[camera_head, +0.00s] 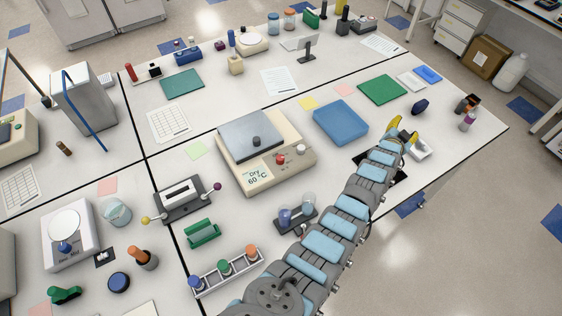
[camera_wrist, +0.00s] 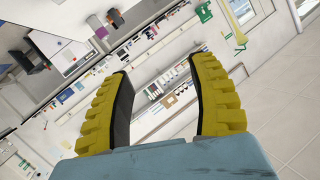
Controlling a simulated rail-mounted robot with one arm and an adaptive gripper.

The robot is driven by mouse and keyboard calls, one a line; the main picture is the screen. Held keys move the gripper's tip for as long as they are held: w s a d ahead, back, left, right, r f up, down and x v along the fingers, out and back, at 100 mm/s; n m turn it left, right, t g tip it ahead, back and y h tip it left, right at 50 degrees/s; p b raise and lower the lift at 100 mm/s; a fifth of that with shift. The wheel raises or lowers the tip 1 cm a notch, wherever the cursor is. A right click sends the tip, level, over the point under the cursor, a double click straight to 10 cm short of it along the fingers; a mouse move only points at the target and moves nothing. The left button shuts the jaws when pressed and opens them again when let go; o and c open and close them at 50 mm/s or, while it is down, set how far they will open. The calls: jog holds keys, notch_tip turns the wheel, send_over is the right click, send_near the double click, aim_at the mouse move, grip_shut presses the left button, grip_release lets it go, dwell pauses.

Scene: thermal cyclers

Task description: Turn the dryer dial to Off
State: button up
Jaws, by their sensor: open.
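The dryer (camera_head: 240,181), a beige box with a grey lid and a black lid knob, stands mid-table in the head view. Its display (camera_head: 257,177) reads "Dry 60 °C". A red knob (camera_head: 280,160) and a pale knob (camera_head: 301,149) sit on its front panel; I cannot read the dial's marked setting. My gripper (camera_head: 402,132) has yellow fingers and is at the right end of the table, well to the right of the dryer and apart from it. In the wrist view my gripper (camera_wrist: 165,100) is open and empty, facing the far room; the dryer is not seen there.
A blue tray (camera_head: 341,122) lies right of the dryer, and a holder with two vials (camera_head: 296,215) stands in front of it, near my arm. A white tray (camera_head: 418,147) lies beside my gripper. A tube rack (camera_head: 227,270) and a green block (camera_head: 202,233) are front left.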

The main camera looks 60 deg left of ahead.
jog(key=s+a+f+m+g+h+b, duration=0.1)
jog(key=s+a+f+g+h+b, duration=0.2)
jog(key=a, duration=0.6)
notch_tip(320, 180, up, 5)
jog(key=m+g+h+b, duration=0.35)
jog(key=g+b, duration=0.25)
jog(key=g, duration=0.5)
send_over(280, 157)
jog(key=shift+n, duration=0.45)
notch_tip(280, 157, down, 11)
jog(key=shift+w+d+r+p, duration=0.1)
jog(key=shift+d+p, duration=0.05)
jog(key=shift+p, duration=0.2)
jog(key=shift+f+b, duration=0.4)
jog(key=shift+f, duration=2.75)
